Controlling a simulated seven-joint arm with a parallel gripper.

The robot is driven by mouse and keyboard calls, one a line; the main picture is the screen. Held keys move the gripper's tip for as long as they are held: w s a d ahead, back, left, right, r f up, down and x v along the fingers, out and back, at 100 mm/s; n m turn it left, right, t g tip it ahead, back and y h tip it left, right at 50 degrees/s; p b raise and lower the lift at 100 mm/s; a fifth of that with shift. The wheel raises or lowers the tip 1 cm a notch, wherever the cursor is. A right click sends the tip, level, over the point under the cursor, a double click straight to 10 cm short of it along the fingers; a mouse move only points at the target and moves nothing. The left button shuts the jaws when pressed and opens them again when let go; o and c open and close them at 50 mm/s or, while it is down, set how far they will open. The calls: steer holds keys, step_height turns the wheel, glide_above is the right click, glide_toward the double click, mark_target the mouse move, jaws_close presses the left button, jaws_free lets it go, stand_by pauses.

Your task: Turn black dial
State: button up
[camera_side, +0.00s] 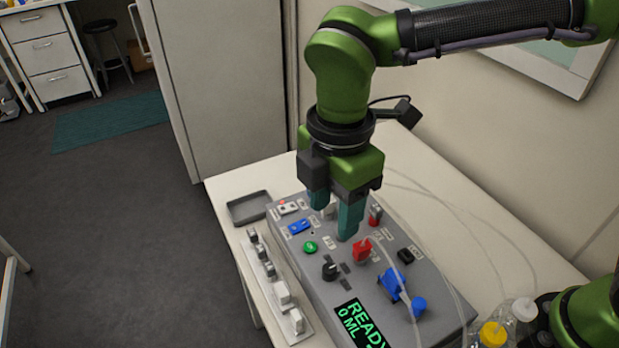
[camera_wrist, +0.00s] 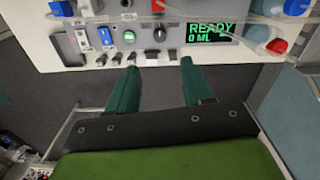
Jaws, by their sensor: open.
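The black dial (camera_side: 330,270) sits on the sloped top of the grey control panel (camera_side: 300,290), left of the red knob and above the green display. It also shows in the wrist view (camera_wrist: 159,34), beyond my fingertips and between their lines. My gripper (camera_side: 334,222) is open and empty, pointing down over the back part of the panel in the side view. Its two teal fingers show apart in the wrist view (camera_wrist: 159,68). The fingers are apart from the dial. How far the tips are above the panel I cannot tell.
A red knob (camera_side: 362,250), a green button (camera_side: 310,247), a blue switch (camera_side: 300,227) and a blue part (camera_side: 392,283) surround the dial. The display (camera_side: 361,324) reads READY 0 ML. A row of white-and-metal connectors (camera_side: 271,273) lines the panel's left side. Thin tubes cross the right.

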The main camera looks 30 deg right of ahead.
mark_target(330, 268)
step_height(330, 268, down, 14)
steer(key=shift+r, duration=0.15)
steer(key=shift+c, duration=0.2)
jaws_close()
